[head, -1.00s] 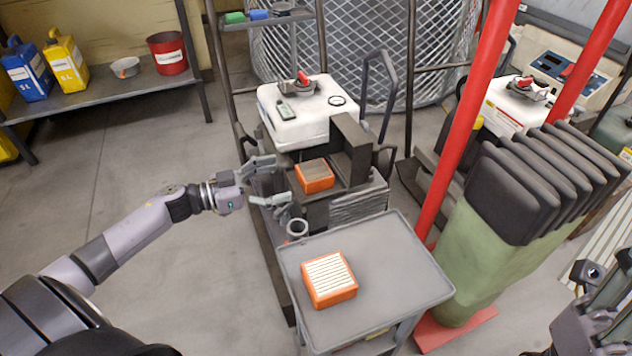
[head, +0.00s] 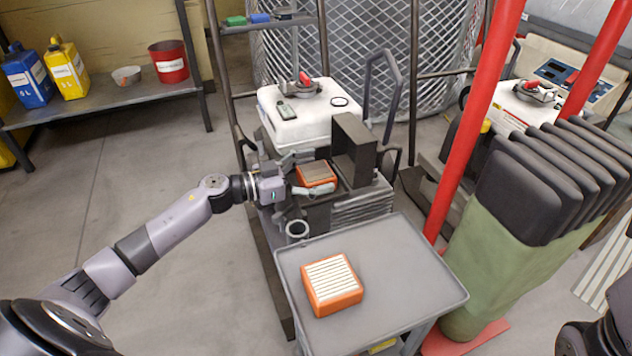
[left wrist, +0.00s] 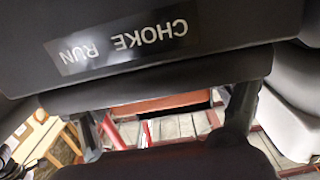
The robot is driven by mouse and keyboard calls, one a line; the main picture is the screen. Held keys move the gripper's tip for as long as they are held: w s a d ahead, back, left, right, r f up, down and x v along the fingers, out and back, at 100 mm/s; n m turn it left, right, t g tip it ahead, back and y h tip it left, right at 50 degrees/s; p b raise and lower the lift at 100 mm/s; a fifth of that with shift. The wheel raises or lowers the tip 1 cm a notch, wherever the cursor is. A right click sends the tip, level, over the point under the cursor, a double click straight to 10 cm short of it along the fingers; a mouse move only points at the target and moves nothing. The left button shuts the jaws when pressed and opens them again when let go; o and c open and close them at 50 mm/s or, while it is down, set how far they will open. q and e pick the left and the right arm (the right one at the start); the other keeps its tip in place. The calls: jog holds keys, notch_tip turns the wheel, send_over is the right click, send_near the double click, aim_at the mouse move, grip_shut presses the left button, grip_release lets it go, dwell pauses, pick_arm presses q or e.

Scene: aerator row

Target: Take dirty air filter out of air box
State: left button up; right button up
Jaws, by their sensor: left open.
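The dirty air filter (head: 317,172), an orange frame with a brownish-grey top, sits in the open air box (head: 352,150) of the near machine. My left gripper (head: 310,177) is open, with a finger on either side of the filter's left part. I cannot tell whether the fingers touch it. In the left wrist view, a reddish-orange strip, likely the filter (left wrist: 160,104), shows between the two fingers, partly hidden by dark parts. A clean filter (head: 332,284), orange with white pleats, lies on the grey cart top (head: 415,265). Only part of my right arm shows, at the lower right edge.
A white tank (head: 293,118) stands behind the air box. A dark panel marked CHOKE RUN (left wrist: 130,40) is close to the wrist camera. A red post (head: 475,125) and dark-topped green stack (head: 500,250) stand right. The shelf (head: 100,108) at left holds containers. Floor at left is clear.

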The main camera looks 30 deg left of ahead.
pick_arm(q)
jog(key=c, duration=1.2)
jog(key=shift+c, duration=0.2)
jog(key=shift+r, duration=0.1)
